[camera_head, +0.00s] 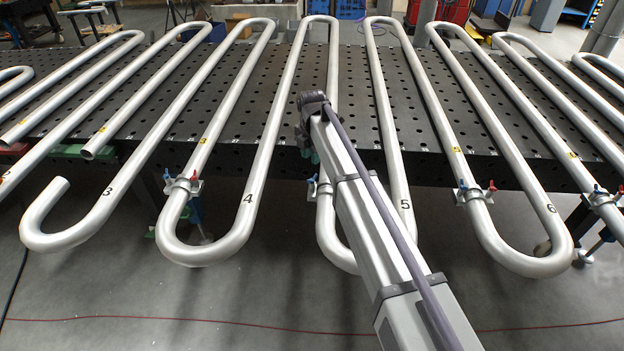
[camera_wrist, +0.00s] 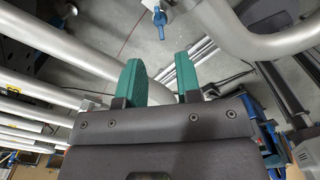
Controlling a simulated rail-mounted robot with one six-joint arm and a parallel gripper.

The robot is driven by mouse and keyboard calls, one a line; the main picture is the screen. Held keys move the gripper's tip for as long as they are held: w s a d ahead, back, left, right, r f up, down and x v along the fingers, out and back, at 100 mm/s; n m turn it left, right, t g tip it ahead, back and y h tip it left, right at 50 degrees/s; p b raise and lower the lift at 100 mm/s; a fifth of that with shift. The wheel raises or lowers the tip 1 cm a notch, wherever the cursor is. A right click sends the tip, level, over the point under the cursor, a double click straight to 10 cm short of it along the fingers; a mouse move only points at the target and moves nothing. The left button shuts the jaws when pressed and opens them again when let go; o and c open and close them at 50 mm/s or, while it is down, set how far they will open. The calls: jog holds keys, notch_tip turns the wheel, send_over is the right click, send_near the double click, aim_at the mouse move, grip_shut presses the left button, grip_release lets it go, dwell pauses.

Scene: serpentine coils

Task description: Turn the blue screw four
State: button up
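In the wrist view, my gripper (camera_wrist: 159,62) has two green fingers standing apart with nothing between them. A blue screw (camera_wrist: 159,17) sits beyond the fingertips, roughly in line with the gap and not touching them. In the head view, my arm hides most of my gripper. Blue screws show on the clamps: one (camera_head: 167,174) on the left tube of the bend marked 4, one (camera_head: 311,180) just left of my arm, and one (camera_head: 462,184) left of the 6 mark. I cannot tell for certain which of them the wrist view shows.
Long grey serpentine tubes (camera_head: 262,150) run across a dark perforated table (camera_head: 350,110), with bends overhanging its front edge. Red screws (camera_head: 194,178) sit beside the blue ones. The floor (camera_head: 270,295) in front is clear except for a thin red line.

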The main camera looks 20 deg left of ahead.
aim_at(312, 179)
notch_tip(312, 179, down, 9)
jog(key=b, duration=0.7)
jog(key=shift+r, duration=0.2)
grip_shut()
